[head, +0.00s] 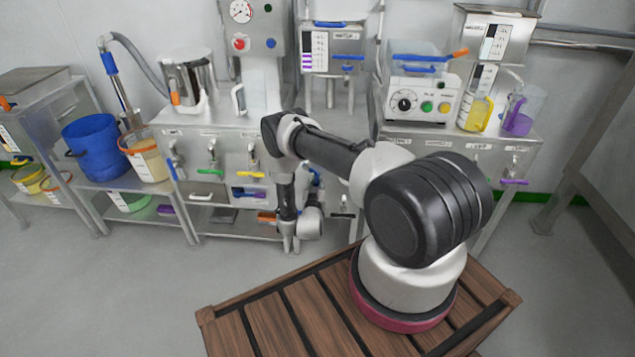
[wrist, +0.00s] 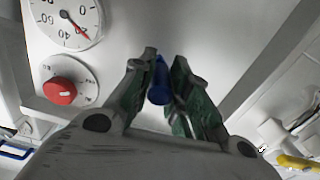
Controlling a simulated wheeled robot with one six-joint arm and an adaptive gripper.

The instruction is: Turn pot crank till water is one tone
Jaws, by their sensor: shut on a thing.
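My gripper (wrist: 160,85) is shut on a narrow blue handle (wrist: 159,80) in the wrist view, with a green-padded finger on each side. What the handle is fixed to is hidden, so I cannot tell whether it belongs to the crank. In the head view the end of my arm hangs low before the benches, and its fingers cannot be made out. A steel pot (head: 190,77) stands on the left bench. No water surface shows, so its tone cannot be seen.
In the wrist view, a dial gauge (wrist: 66,20) and a red knob (wrist: 60,91) lie left of my fingers. In the head view, a blue bucket (head: 91,148), a cream bucket (head: 146,157) and a white control box (head: 415,100) stand around. Open floor (head: 130,270) lies at front left.

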